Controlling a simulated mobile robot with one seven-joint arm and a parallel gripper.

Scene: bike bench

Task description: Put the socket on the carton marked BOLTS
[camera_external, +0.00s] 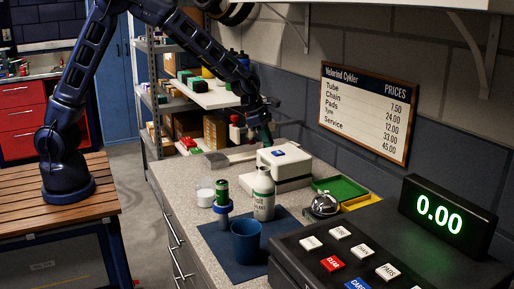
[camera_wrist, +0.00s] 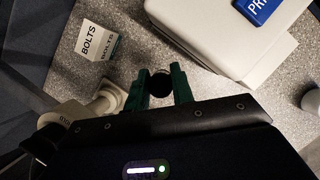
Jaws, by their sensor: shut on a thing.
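My gripper (camera_wrist: 160,88) is shut on a dark, round-ended socket (camera_wrist: 161,90), held between its two green fingers. In the outside view my gripper (camera_external: 265,134) hangs over the far part of the counter, behind the white printer; the socket cannot be made out there. The carton marked BOLTS (camera_wrist: 96,40), a small white box, stands on the speckled counter at upper left in the wrist view. It is apart from the gripper, up and to the left of the fingers. I cannot pick the carton out clearly in the outside view.
A white printer (camera_external: 288,168) with a blue label stands close by; it fills the upper right of the wrist view (camera_wrist: 225,35). A pale rounded object (camera_wrist: 108,99) is just left of the fingers. A white bottle (camera_external: 263,196) and blue cup (camera_external: 246,240) stand nearer.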

